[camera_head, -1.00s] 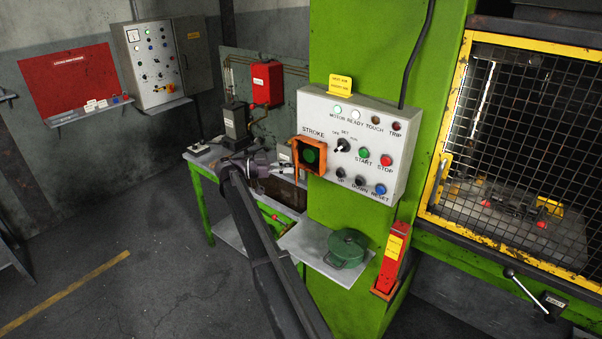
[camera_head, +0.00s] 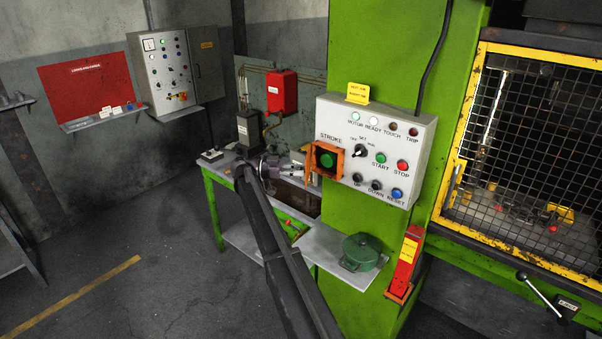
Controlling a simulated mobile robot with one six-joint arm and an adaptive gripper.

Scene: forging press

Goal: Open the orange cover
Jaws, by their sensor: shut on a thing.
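The orange cover (camera_head: 309,160) is on the left side of the STROKE button on the grey control box (camera_head: 345,190). It stands out from the box as a narrow upright flap, seen nearly edge-on. The green STROKE button (camera_head: 327,160) shows openly inside its orange surround (camera_head: 341,153). My gripper (camera_head: 302,172) reaches in from the left and is shut on the cover's outer edge. The exact contact is small and partly hidden.
The control box has lamps, a selector and other buttons, with START (camera_head: 381,157) and STOP (camera_head: 403,167) to the right. A green pot (camera_head: 360,252) stands on a shelf below. A workbench (camera_head: 240,235) lies behind my arm. A yellow-framed mesh guard (camera_head: 530,150) is at the right.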

